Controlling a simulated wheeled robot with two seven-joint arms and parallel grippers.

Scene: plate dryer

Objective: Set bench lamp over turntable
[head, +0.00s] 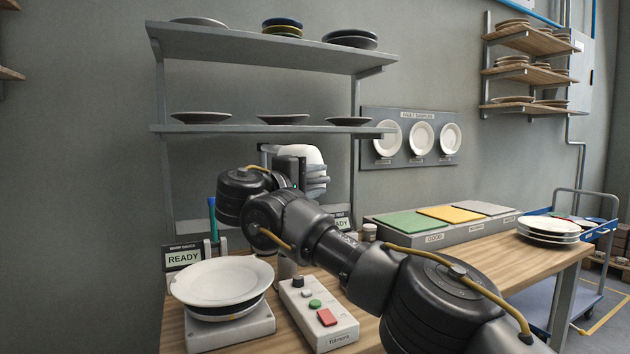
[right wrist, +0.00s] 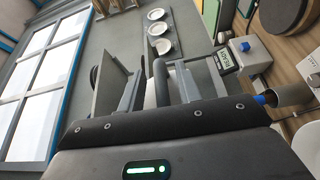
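A white rounded head, which looks like the bench lamp (head: 302,154), is up under the lower shelf, behind my right arm. A pale post (head: 287,266) shows below the arm; its link to the head is hidden. My right gripper (head: 316,180) is at the head's lower right. In the right wrist view its fingers (right wrist: 158,88) are apart, with a white and grey part between them; contact on both sides cannot be made out. The turntable (head: 232,334) is at the lower left, with a cream plate (head: 222,279) on it. My left gripper is out of view.
A button box (head: 320,314) stands right of the turntable, and a READY display (head: 184,257) behind it. Shelves with plates (head: 270,130) hang above the gripper. Green, yellow and grey pads (head: 450,214) and a plate stack (head: 548,230) lie to the right.

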